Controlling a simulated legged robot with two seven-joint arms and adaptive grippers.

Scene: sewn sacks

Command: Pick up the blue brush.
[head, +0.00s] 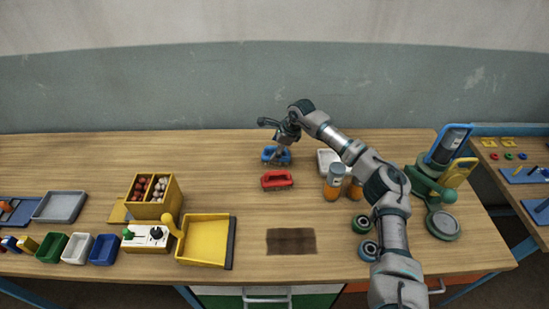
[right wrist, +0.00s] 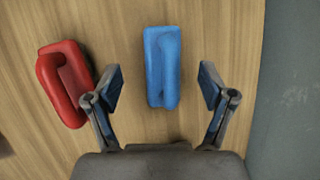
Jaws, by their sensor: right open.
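The blue brush (head: 270,158) lies on the wooden table towards the back, behind the red brush (head: 277,180). My right gripper (head: 281,150) is above the blue brush and partly covers it in the head view. In the right wrist view the blue brush (right wrist: 162,66) lies between the two spread fingers of my right gripper (right wrist: 160,88), with a gap on each side. The gripper is open and empty. The red brush (right wrist: 64,84) lies just left of the left finger there. My left gripper is not in view.
A yellow dustpan (head: 207,240) and a yellow box (head: 152,208) are at the front left. A dark brown patch (head: 291,241) lies in front. The back left of the table is clear.

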